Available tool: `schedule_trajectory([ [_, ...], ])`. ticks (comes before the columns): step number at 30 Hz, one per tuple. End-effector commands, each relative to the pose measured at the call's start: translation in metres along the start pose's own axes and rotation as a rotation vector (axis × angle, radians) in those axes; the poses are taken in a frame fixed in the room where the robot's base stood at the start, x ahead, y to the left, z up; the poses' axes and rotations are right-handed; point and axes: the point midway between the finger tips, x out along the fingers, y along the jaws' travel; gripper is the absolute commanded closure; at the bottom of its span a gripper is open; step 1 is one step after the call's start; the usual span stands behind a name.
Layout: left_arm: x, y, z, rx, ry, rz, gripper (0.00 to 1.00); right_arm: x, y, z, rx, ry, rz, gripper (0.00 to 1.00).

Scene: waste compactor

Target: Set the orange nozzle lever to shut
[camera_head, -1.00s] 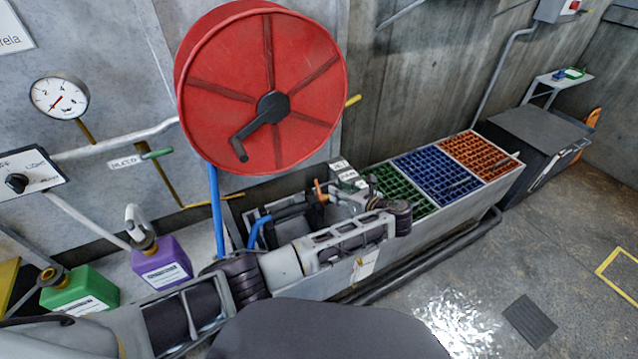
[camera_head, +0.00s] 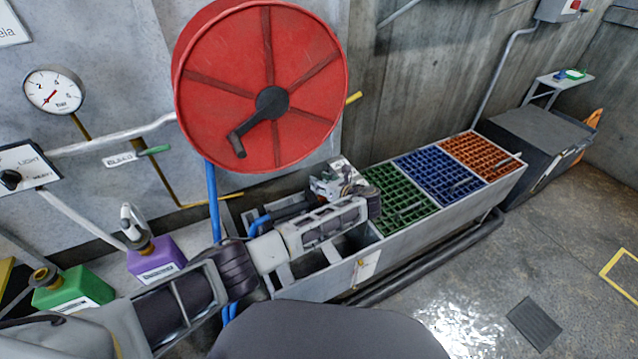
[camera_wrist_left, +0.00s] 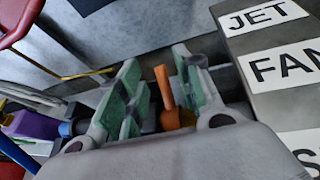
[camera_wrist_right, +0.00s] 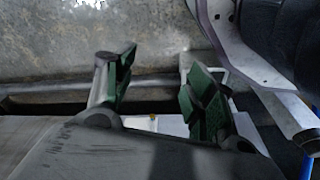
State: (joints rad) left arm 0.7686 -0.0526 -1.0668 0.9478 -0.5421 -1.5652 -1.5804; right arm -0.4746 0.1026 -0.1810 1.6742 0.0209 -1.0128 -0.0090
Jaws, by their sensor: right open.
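The orange nozzle lever (camera_wrist_left: 165,88) shows in the left wrist view, standing between the two green-padded fingers of my left gripper (camera_wrist_left: 160,88). The gripper is open around the lever, with a gap visible to the left finger; contact on the right is unclear. A block with JET and FAN labels (camera_wrist_left: 275,65) stands just right of the fingers. In the head view my left gripper (camera_head: 348,182) is over the left end of the trough, and the lever is hidden behind it. My right gripper (camera_wrist_right: 155,95) shows only in its own wrist view, open and empty.
A red hose reel (camera_head: 300,60) hangs on the wall above the left arm. The grey trough (camera_head: 440,205) carries green, blue and orange grates to the right. A purple bottle (camera_head: 155,258) and a green bottle (camera_head: 75,288) stand left. The floor at right is mostly clear.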

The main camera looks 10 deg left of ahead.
Motion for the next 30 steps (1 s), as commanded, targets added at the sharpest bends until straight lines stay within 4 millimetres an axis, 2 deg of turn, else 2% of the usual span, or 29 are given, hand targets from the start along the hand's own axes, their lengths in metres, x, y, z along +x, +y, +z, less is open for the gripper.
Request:
schedule_trajectory([
  [7, 0.014, 0.000, 0.000, 0.000, 0.000, 0.001, 0.65, -0.010, -0.003, -0.004, -0.001, -0.004, -0.005, 0.45],
  [18, 0.016, 0.000, 0.000, 0.000, 0.000, 0.000, 0.65, -0.012, -0.004, -0.004, -0.002, -0.006, -0.007, 0.45],
  [19, 0.016, 0.000, 0.000, 0.000, 0.000, 0.000, 0.67, -0.012, -0.004, -0.004, -0.002, -0.006, -0.007, 0.45],
  [27, 0.016, 0.000, 0.000, 0.000, 0.000, 0.000, 1.00, -0.012, -0.004, -0.004, -0.001, -0.006, -0.007, 0.45],
  [30, 0.016, 0.000, 0.000, 0.000, 0.000, 0.000, 1.00, -0.012, -0.004, -0.004, -0.001, -0.006, -0.007, 0.45],
])
